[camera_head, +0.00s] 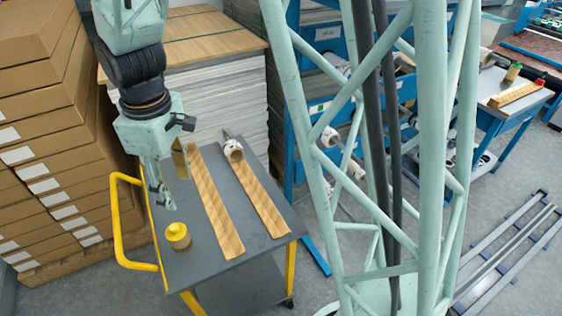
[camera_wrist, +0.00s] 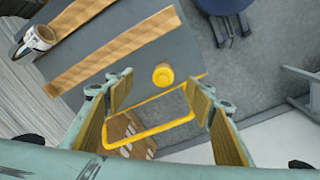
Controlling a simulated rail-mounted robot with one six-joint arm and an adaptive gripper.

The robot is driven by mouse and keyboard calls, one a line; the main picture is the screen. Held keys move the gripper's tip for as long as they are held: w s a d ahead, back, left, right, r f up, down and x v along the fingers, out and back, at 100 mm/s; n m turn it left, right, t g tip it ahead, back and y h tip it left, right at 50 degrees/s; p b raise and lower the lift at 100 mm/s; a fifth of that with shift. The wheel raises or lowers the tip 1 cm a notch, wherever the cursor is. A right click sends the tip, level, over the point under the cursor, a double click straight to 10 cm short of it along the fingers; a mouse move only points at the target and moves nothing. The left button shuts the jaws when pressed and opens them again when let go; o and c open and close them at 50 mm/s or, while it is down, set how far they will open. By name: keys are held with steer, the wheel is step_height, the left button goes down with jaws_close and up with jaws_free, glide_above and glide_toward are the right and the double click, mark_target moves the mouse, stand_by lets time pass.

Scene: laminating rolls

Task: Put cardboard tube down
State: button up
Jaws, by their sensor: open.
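Two long brown strips lie side by side on the grey top of a cart (camera_head: 182,271): a left one (camera_head: 214,205) and a right one (camera_head: 262,205). They look like cardboard, but I cannot tell if either is the tube. In the wrist view they show as the nearer strip (camera_wrist: 115,52) and the farther strip (camera_wrist: 82,14). My gripper (camera_head: 166,200) hangs over the cart's left side, left of the strips. In the wrist view my gripper (camera_wrist: 160,102) is open, with nothing between its fingers.
A yellow round object (camera_head: 178,236) stands on the cart near its front left. A white roll with a brown core (camera_head: 233,150) lies at the back. The cart has a yellow handle (camera_head: 116,225). Stacked boxes (camera_head: 60,140) stand left, stacked sheets (camera_head: 215,90) behind.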

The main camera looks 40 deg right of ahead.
steer(key=s+d+r+m+t, duration=0.1)
steer(key=s+d+r, duration=0.15)
steer(key=r, duration=0.25)
steer(key=s+d+r+m, duration=0.2)
steer(key=s+r, duration=0.2)
steer(key=r, duration=0.1)
steer(key=s+d+r+m, duration=0.2)
steer(key=s+r, duration=0.2)
steer(key=s, duration=0.3)
steer(key=s+d+r+m+t, duration=0.1)
steer(key=s+d+r+m, duration=0.1)
steer(key=s, duration=0.5)
steer(key=s+d+r+m+t, duration=0.1)
steer(key=s+d+r+m, duration=0.1)
steer(key=s+r, duration=0.3)
steer(key=shift+s+d+r, duration=0.35)
steer(key=shift+s+d, duration=0.5)
steer(key=shift+s, duration=0.4)
